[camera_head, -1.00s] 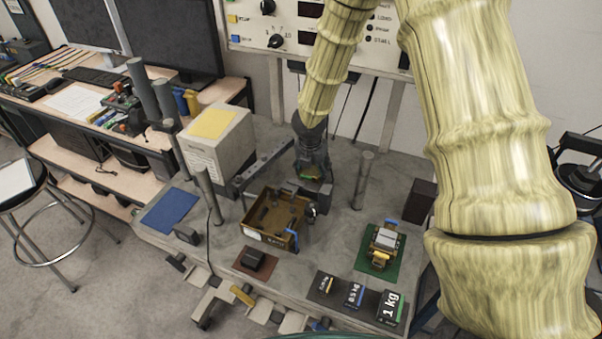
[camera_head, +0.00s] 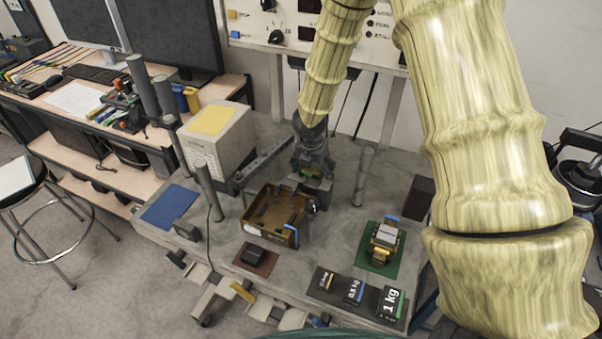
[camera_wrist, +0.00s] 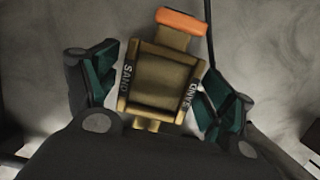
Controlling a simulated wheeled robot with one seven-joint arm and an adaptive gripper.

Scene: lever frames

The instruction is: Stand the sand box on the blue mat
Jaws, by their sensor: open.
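In the wrist view the sand box (camera_wrist: 160,82) is a tan box with dark SAND labels on two sides and an orange end piece. It lies between the two green-padded fingers of my open gripper (camera_wrist: 160,98), with a gap visible on its left side; contact on the right is unclear. In the head view my gripper (camera_head: 312,183) is low over the back middle of the grey table and largely hides the box. The blue mat (camera_head: 169,207) lies bare at the table's left, well to the left of my gripper.
A brown open tray (camera_head: 262,232) stands just in front of my gripper. Grey posts (camera_head: 208,190) (camera_head: 362,178) rise on both sides. A pale block with a yellow top (camera_head: 213,120) stands behind the mat. A green mat (camera_head: 396,268) and several dark weights (camera_head: 354,290) are at front right.

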